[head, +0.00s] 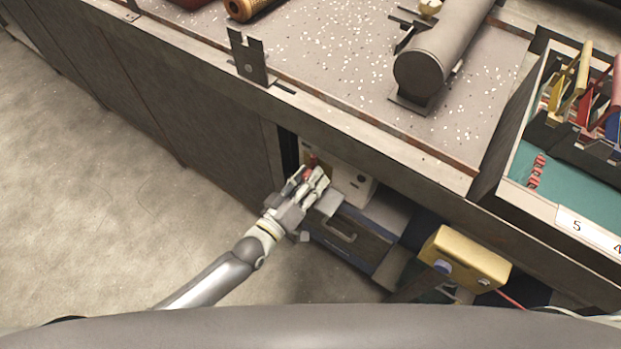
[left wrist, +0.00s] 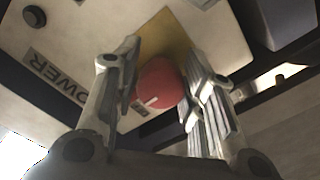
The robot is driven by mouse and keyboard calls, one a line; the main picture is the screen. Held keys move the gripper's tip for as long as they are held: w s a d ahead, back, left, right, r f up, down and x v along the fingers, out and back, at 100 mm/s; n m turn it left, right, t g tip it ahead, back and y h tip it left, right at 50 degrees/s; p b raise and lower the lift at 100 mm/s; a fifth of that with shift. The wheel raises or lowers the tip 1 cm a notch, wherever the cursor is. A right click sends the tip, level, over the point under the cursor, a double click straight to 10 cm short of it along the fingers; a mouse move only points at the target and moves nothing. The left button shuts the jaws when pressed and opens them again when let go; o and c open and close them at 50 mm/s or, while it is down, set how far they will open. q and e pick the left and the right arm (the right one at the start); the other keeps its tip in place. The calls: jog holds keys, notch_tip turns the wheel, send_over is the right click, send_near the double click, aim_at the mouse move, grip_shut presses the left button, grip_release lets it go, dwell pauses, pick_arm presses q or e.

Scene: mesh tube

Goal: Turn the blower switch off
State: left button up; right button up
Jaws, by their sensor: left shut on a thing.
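The blower switch is a round red knob (left wrist: 158,84) with a white mark, on a yellow plate (left wrist: 165,36) on a pale box front. A label ending in "OWER" (left wrist: 52,76) shows beside it in the left wrist view. My left gripper (head: 314,178) reaches the box under the bench in the head view, where a little red shows at its fingers. In the left wrist view its fingers (left wrist: 166,80) stand on either side of the knob, shut on it. My right gripper is not in view.
The pale box (head: 352,182) sits in a recess under the bench top (head: 330,60). A drawer (head: 348,236) lies below it. A yellow box (head: 465,258) stands to the right. Open floor (head: 90,200) lies to the left.

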pick_arm(q)
jog(key=shift+w+a+r, duration=0.2)
jog(key=shift+w+r, duration=0.1)
jog(key=shift+r, duration=0.05)
jog(key=o, duration=0.9)
jog(key=shift+o, duration=0.2)
jog(key=shift+a+f, duration=0.1)
jog(key=shift+s, duration=0.15)
jog(key=shift+s+a+f, duration=0.1)
jog(key=shift+s+f, duration=0.05)
jog(key=shift+s, duration=0.05)
jog(key=v, duration=1.1)
jog(key=shift+s+a, duration=0.1)
